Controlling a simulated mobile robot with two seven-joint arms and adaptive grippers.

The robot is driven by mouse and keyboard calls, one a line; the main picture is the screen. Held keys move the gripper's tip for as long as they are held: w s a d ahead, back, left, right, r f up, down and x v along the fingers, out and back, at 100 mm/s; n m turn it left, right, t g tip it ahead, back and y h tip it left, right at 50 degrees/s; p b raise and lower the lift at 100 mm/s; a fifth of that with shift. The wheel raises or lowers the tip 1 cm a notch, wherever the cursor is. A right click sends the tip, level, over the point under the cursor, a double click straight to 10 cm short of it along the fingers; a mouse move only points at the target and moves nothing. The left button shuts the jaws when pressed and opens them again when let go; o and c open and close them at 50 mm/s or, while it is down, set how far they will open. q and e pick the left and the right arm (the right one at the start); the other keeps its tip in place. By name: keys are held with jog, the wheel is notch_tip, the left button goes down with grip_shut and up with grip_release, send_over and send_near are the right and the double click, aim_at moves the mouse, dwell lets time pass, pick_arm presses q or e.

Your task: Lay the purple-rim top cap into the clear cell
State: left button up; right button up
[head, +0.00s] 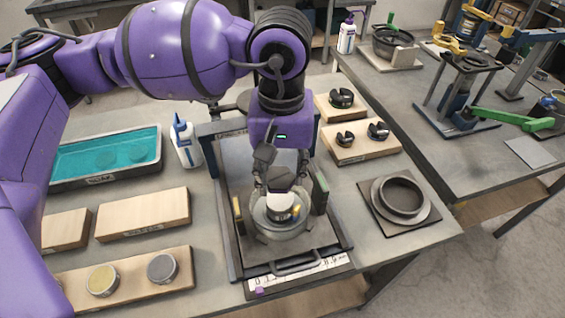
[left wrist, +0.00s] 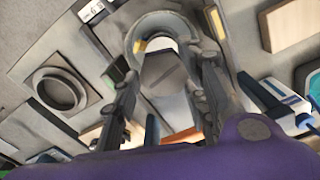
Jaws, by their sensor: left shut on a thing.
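My left gripper (head: 281,184) reaches down over the clear cell (head: 262,228), a round glassy ring standing on the dark tray in the middle of the bench. The gripper is shut on a dark, flat-faced piece, taken as the top cap (head: 280,181); no purple rim can be made out on it. A white round part (head: 281,201) shows just below, at the cell's mouth. In the left wrist view, the cap (left wrist: 166,73) sits between both fingers, and the cell's curved wall (left wrist: 140,28) shows beyond it. Whether cap and cell touch is hidden. My right gripper is not in view.
Upright plates (head: 320,194) flank the cell closely on the tray (head: 240,262). A ring on a square plate (head: 376,218) lies to the right. A white bottle (head: 186,146), a teal tray (head: 65,162) and wooden blocks (head: 142,214) stand left.

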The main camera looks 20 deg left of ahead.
aim_at(282, 199)
pick_arm(q)
jog(key=shift+f, duration=0.7)
jog(key=shift+f+b, duration=1.55)
jog(key=shift+f, duration=0.5)
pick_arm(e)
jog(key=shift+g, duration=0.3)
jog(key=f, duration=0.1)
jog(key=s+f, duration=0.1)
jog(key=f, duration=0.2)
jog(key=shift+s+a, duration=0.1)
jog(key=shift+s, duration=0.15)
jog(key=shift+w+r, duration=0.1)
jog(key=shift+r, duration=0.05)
pick_arm(q)
jog(key=shift+f+b, duration=0.15)
jog(key=shift+b, duration=0.25)
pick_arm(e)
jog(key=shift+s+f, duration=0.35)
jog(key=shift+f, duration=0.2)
pick_arm(q)
jog(key=o, duration=1.5)
